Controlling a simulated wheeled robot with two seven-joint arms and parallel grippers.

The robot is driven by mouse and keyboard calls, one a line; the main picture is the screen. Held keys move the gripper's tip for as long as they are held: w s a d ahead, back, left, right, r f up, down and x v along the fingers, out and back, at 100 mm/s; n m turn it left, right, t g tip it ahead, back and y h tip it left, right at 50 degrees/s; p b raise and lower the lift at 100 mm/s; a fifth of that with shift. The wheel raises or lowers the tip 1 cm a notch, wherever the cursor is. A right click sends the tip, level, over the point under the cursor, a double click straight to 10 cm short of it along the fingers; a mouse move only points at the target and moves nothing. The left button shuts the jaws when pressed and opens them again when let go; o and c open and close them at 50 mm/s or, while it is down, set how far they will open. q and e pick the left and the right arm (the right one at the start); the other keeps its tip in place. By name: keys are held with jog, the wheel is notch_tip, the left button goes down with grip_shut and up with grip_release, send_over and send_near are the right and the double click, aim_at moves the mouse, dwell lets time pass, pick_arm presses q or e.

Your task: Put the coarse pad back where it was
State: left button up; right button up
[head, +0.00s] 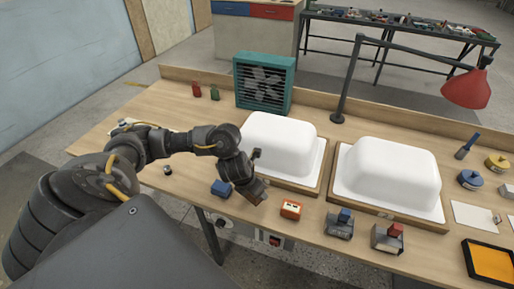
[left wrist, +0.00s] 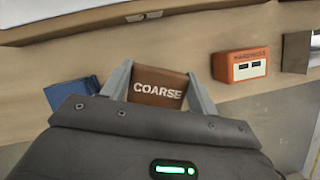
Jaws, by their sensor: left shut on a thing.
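The coarse pad is a brown block printed COARSE. It shows in the left wrist view (left wrist: 157,90) between my left gripper's two grey fingers, and in the head view (head: 256,192) near the front of the bench. My left gripper (left wrist: 160,85) is shut on the pad. In the head view the gripper (head: 249,184) points down at the front left corner of the left white tub shell (head: 279,137). I cannot tell whether the pad touches the bench. My right gripper is in neither view.
A blue block (head: 221,188) lies just left of the gripper and an orange-red box (head: 291,209) to its right. Two grey tools (head: 339,224) stand further right. A second white shell (head: 390,170) and a red lamp (head: 467,89) are at the right.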

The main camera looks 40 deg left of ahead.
pick_arm(q)
jog(key=shift+w+d+f, duration=0.1)
jog(key=shift+w+f, duration=0.1)
jog(key=shift+f, duration=0.15)
jog(key=shift+w+f, duration=0.1)
jog(key=shift+f, duration=1.45)
jog(key=shift+b, duration=0.35)
jog(key=o, duration=1)
jog(key=shift+f, duration=0.1)
